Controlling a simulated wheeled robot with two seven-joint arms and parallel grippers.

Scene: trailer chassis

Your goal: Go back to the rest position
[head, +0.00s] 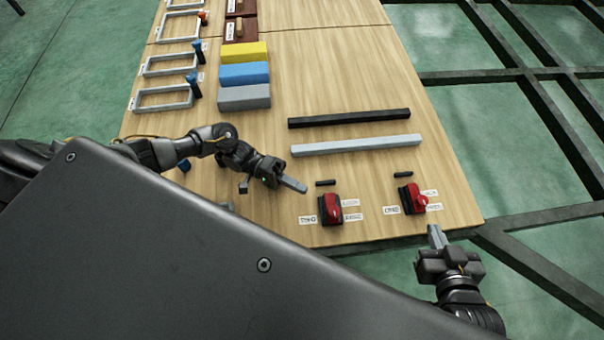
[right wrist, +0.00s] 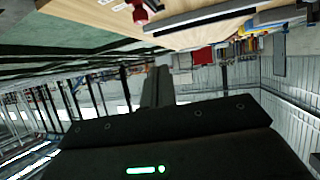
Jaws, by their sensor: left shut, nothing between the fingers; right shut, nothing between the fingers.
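My left gripper (head: 292,184) is shut and empty. It is over the wooden table, to the left of a red switch (head: 331,208). My right gripper (head: 437,236) is shut and empty. It is at the table's near right edge, just below a second red switch (head: 412,199) in the head view. The right gripper's fingers also show in the right wrist view (right wrist: 158,88), pointing away from the camera with nothing between them. My own dark body hides the lower left of the head view.
The wooden table (head: 350,70) holds a black bar (head: 349,118), a light grey bar (head: 356,145), yellow (head: 243,53), blue (head: 244,74) and grey blocks (head: 244,97), and several metal frames (head: 162,98) at left. Dark chassis beams (head: 540,217) run along the right over a green floor.

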